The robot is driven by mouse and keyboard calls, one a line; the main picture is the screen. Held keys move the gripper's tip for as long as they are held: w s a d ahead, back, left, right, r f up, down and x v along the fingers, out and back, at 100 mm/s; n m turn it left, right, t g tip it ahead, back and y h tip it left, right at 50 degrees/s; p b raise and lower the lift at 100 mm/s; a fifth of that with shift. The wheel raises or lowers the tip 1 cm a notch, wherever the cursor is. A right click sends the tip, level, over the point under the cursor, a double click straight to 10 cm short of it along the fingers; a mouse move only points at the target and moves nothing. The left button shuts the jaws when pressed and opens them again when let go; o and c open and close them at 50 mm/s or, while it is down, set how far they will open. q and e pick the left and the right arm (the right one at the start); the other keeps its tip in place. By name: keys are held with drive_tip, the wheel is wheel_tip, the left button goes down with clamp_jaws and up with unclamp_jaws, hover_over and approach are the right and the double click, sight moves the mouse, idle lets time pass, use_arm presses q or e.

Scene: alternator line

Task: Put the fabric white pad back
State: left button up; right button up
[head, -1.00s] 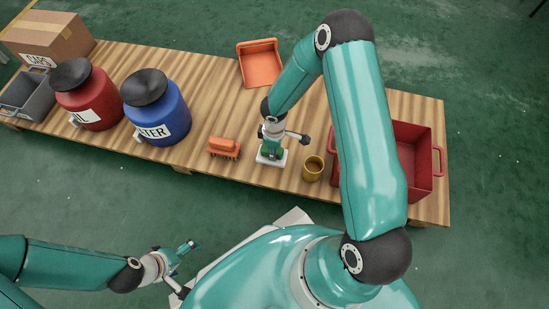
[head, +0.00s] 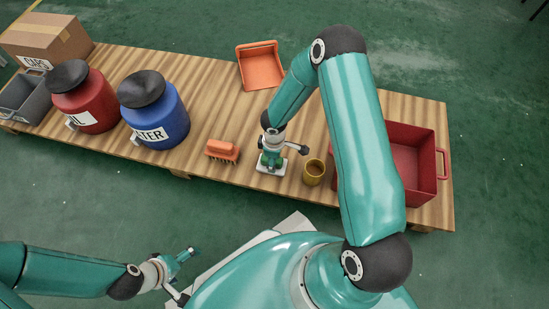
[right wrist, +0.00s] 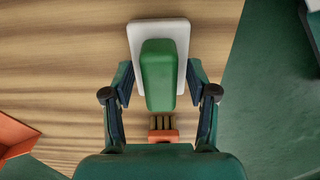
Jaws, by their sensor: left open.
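The white pad (head: 264,169) is a flat white block with a green grip (right wrist: 159,76) on top. It lies on the wooden table near its front edge, between the orange brush and the yellow cup. My right gripper (head: 271,160) is down over the pad. In the right wrist view, the fingers of the right gripper (right wrist: 160,82) stand on both sides of the green grip, with a narrow gap on each side. My left gripper (head: 190,254) is open and empty, low in front of the table. My right gripper partly hides the pad in the head view.
An orange brush (head: 222,149) is left of the pad and a yellow cup (head: 314,173) right of it. A red crate (head: 425,170) stands behind my right arm. An orange tray (head: 260,66) is at the back. Blue (head: 160,115) and red (head: 88,98) jugs stand left.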

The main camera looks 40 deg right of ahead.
drive_tip(key=shift+r+p, duration=0.35)
drive_tip(key=shift+r, duration=0.2)
wheel_tip(320, 180, up, 10)
drive_tip(key=p, duration=0.5)
drive_tip(key=s+a+f+m+y, duration=0.2)
drive_tip(key=s+a+m+y, duration=0.2)
drive_tip(key=s+a+m, duration=0.6)
drive_tip(key=s+a, duration=0.3)
drive_tip(key=a, duration=0.2)
drive_tip(key=shift+t, duration=0.3)
drive_tip(key=shift+s, duration=0.1)
